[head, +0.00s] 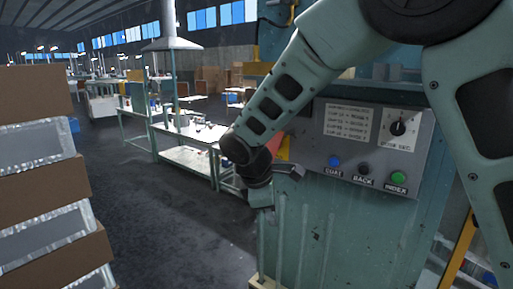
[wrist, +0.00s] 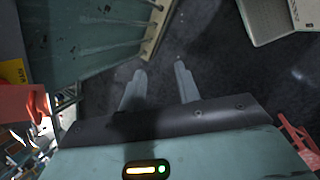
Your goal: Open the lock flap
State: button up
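I cannot make out a lock flap for certain in either view. The teal machine (head: 345,225) stands at the right in the head view, with a grey control panel (head: 335,150). A red part and a yellow label (head: 284,148) show at the panel's left edge, partly behind my arm. In the wrist view, my gripper (wrist: 160,72) has its two grey fingers apart, with nothing between them but dark floor. The machine's ribbed side (wrist: 80,40) lies beyond the fingers, at upper left. In the head view the fingers cannot be told clearly.
Stacked boxes (head: 40,190) stand at the left. Workbenches (head: 185,140) stand behind, with open dark floor (head: 150,215) between. In the wrist view, a red part (wrist: 25,103) is at the left, and a pale box (wrist: 270,20) is at the upper right.

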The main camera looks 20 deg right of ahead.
jog(key=s+a+f+m+y+b, duration=0.1)
jog(key=s+a+f+y+b, duration=0.15)
jog(key=s, duration=0.55)
jog(key=s+a+f+m+y+b, duration=0.2)
jog(key=s+a+f+b, duration=0.15)
jog(key=s, duration=0.45)
jog(key=w+d+r+n+t+y+b, duration=0.1)
jog(key=w+d+r+n+t+b, duration=0.2)
jog(key=w, duration=0.5)
jog(key=w+d+r+n+t+y+b, duration=0.1)
jog(key=w+d+r+n+t, duration=0.15)
jog(key=w+n+t, duration=0.35)
jog(key=w+d+r+n+t+y+b, duration=0.1)
jog(key=w+d+r+n+b, duration=0.15)
jog(key=w, duration=0.65)
jog(key=w+d+r+n+t+y+b, duration=0.1)
jog(key=w+d+r+n+y+b, duration=0.15)
jog(key=d+r+n, duration=0.55)
jog(key=w+d+r+n+t+y+b, duration=0.15)
jog(key=d+n+y, duration=0.3)
jog(key=n, duration=0.75)
jog(key=p+x, duration=0.7)
jog(key=x, duration=1)
jog(key=shift+w+f+p, duration=0.25)
jog(key=shift+w+p, duration=0.05)
jog(key=shift+w, duration=0.25)
